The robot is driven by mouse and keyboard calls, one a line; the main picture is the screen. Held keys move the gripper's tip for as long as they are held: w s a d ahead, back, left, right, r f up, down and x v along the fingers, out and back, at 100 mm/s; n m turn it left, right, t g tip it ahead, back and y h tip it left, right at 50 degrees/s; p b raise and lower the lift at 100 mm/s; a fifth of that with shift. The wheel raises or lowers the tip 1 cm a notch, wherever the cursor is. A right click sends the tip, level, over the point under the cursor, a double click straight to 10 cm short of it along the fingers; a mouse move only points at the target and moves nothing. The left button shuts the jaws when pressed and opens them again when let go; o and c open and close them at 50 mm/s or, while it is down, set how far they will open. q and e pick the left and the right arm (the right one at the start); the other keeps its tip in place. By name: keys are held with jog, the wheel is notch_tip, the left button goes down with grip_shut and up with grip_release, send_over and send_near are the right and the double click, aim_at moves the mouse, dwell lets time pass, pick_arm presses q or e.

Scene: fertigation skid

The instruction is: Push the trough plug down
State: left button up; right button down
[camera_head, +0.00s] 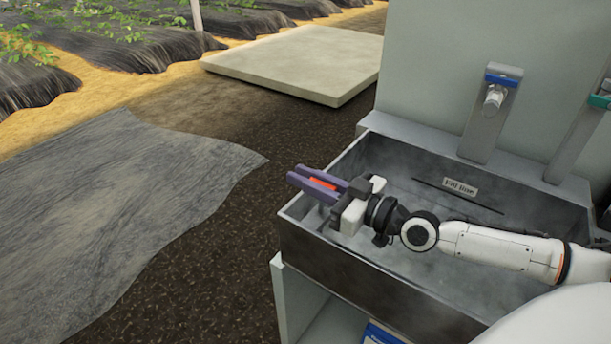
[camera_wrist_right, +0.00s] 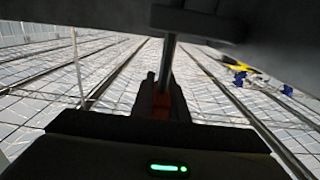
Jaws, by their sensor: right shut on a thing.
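The grey metal trough (camera_head: 345,265) is at the right of the head view. My right gripper (camera_head: 316,183), with purple fingers, reaches over its left end and points left. It is shut on a small red piece (camera_head: 323,184) between the fingers. In the right wrist view the red piece (camera_wrist_right: 162,101) shows beside a dark upright rod (camera_wrist_right: 170,62). I cannot tell whether the red piece belongs to the trough plug. No plug is plainly visible on the trough floor, part of which my right arm hides. My left gripper is not in view.
A tap on a blue-banded post (camera_head: 495,97) stands behind the trough, with a green-banded post (camera_head: 600,102) to its right. A label (camera_head: 460,188) is on the trough's back wall. A concrete slab (camera_head: 300,62) and a grey ground sheet (camera_head: 110,220) lie left.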

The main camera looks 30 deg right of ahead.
jog(key=c, duration=1.7)
grip_release()
jog(key=shift+f, duration=0.1)
jog(key=shift+c, duration=0.2)
pick_arm(q)
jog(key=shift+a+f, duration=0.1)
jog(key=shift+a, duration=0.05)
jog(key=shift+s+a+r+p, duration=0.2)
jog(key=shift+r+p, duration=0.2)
jog(key=shift+p, duration=0.3)
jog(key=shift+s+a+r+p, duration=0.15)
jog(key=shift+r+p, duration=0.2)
jog(key=shift+p, duration=0.3)
pick_arm(e)
jog(key=shift+v, duration=5.2)
